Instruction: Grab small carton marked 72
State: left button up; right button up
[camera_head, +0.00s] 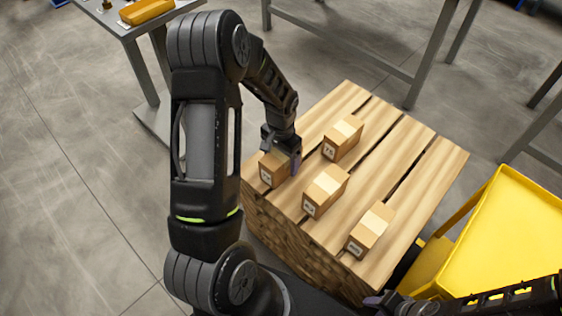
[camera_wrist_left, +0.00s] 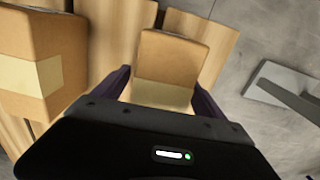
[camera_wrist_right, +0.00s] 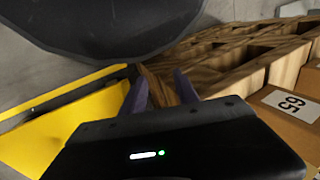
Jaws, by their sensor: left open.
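Several small brown cartons with pale tape stand on a wooden pallet stack (camera_head: 405,150). One is the left carton (camera_head: 270,172), one the back carton (camera_head: 343,138), one the middle carton (camera_head: 325,190), one the front right carton (camera_head: 370,230). Their labels are too small to read surely in the head view, so I cannot tell which is marked 72. My left gripper (camera_head: 283,148) is open over the left carton; in the left wrist view its fingers stand either side of that carton (camera_wrist_left: 168,65). My right gripper (camera_wrist_right: 161,88) is open and empty beside the stack.
A yellow cart (camera_head: 510,235) stands right of the stack. A grey table (camera_head: 130,28) with a yellow item is at the upper left. Grey table legs (camera_head: 430,60) stand behind. In the right wrist view a nearby carton label (camera_wrist_right: 288,102) appears to read 65.

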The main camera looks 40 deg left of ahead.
pick_arm(q)
grip_shut()
dwell(0.9)
